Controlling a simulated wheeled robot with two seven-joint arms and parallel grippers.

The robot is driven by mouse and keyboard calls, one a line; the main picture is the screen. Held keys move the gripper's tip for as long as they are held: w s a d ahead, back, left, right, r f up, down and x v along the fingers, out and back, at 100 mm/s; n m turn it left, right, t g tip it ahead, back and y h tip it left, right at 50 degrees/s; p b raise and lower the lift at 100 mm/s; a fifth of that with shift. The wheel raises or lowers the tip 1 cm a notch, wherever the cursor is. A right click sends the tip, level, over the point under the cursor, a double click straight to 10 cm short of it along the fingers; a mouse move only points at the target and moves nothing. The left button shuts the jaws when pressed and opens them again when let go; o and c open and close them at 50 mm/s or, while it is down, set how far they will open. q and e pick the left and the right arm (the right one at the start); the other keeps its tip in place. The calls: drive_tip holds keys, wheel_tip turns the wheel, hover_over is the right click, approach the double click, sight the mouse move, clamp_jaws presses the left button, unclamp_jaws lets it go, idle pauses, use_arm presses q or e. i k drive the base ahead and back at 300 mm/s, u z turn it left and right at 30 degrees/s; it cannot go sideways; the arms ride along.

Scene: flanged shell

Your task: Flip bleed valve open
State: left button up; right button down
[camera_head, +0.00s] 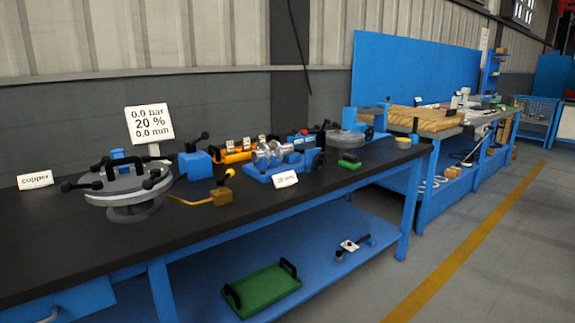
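A grey flanged shell (130,187) with black-knobbed clamps around its rim stands on a round foot on the black bench at the left. To its right, a small brass block (221,197) with a short lever and a yellow knob sits on the bench. A thin brass-coloured line runs from the block toward the shell. The block looks like the bleed valve; its lever points up and slightly right, and I cannot tell if that is open or shut. A sign (149,123) behind the shell reads 0.0 bar, 20 %, 0.0 mm. Neither of my grippers is in view.
A blue block with a black lever (196,163) stands behind the brass block. A blue vise-like fixture (272,172) is farther right. A "copper" label (35,180) stands at left. A green tray (262,289) lies on the lower shelf. The bench front is clear.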

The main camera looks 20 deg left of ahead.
sight(227, 177)
drive_tip(key=z, duration=0.45)
drive_tip(key=i, duration=0.85)
